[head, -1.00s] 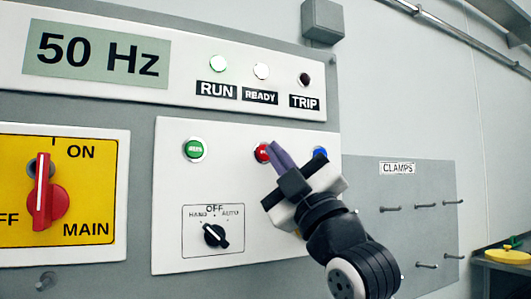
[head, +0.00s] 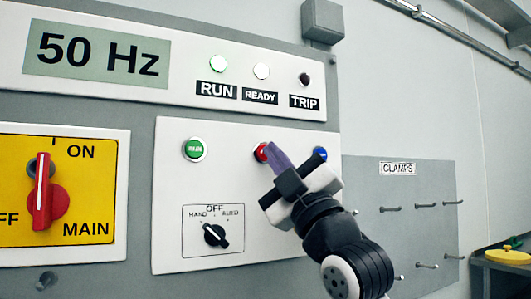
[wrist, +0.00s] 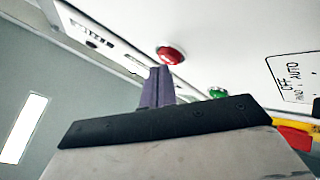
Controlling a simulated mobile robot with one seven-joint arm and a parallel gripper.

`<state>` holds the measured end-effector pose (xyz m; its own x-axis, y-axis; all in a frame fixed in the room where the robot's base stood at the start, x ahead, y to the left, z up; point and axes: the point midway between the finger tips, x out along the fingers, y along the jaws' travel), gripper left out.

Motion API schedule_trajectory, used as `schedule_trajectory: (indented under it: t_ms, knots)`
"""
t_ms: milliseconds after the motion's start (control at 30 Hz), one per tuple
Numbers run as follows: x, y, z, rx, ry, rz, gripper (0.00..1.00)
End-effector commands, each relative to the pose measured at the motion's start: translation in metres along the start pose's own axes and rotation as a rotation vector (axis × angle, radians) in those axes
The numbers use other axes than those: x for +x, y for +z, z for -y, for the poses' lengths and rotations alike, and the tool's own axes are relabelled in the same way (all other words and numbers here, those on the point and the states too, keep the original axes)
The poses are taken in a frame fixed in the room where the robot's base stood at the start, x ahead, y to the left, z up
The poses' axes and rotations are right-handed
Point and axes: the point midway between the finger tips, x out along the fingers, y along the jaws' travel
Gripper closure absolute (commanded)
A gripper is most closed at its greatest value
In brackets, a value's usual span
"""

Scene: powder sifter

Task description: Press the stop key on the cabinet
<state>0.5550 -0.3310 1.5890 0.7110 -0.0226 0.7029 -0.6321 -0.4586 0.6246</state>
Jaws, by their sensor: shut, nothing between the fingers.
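The green key (wrist: 217,92) also shows there, to the right.
Below the keys is a HAND/OFF/AUTO selector (head: 216,235). To the left is a red main switch (head: 43,196) on a yellow plate. Above are a 50 Hz display (head: 97,54) and a lit RUN lamp (head: 218,64). A clamp board (head: 400,225) with pegs is on the right.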

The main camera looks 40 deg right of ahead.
Motion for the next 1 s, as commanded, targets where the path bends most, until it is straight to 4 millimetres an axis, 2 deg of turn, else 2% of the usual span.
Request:
schedule_trajectory:
  t_ms: [1000]
  knots:
    - [0.0065,0.0048,0.0050,0.001,-0.001,0.000,1.00]
